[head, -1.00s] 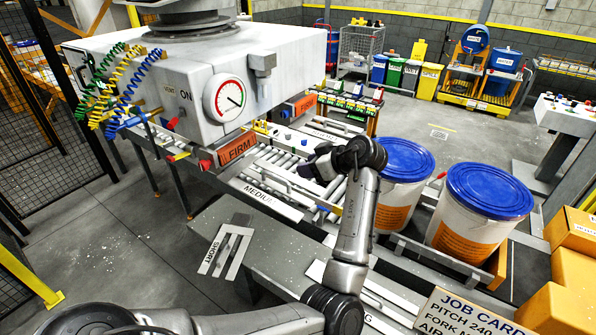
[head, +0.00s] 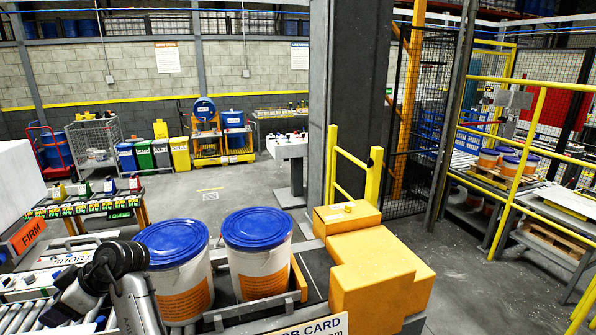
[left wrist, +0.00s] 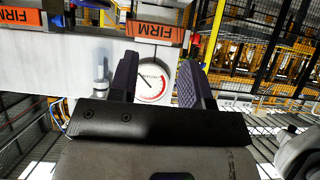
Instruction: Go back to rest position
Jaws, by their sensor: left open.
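My left gripper (head: 62,304) is at the lower left of the head view, beside the roller conveyor and left of the two pails. In the left wrist view its two dark fingers (left wrist: 158,62) stand apart with nothing between them. Behind them is the white machine housing with its round dial gauge (left wrist: 152,82), seen beyond the fingers. My right gripper is not in view.
Two blue-lidded pails (head: 175,275) (head: 262,265) stand side by side right of my left arm. Yellow-orange boxes (head: 375,275) sit right of them, behind a job card (head: 312,326). A dark column (head: 350,100) and yellow rails (head: 520,170) stand beyond. Open floor lies behind the pails.

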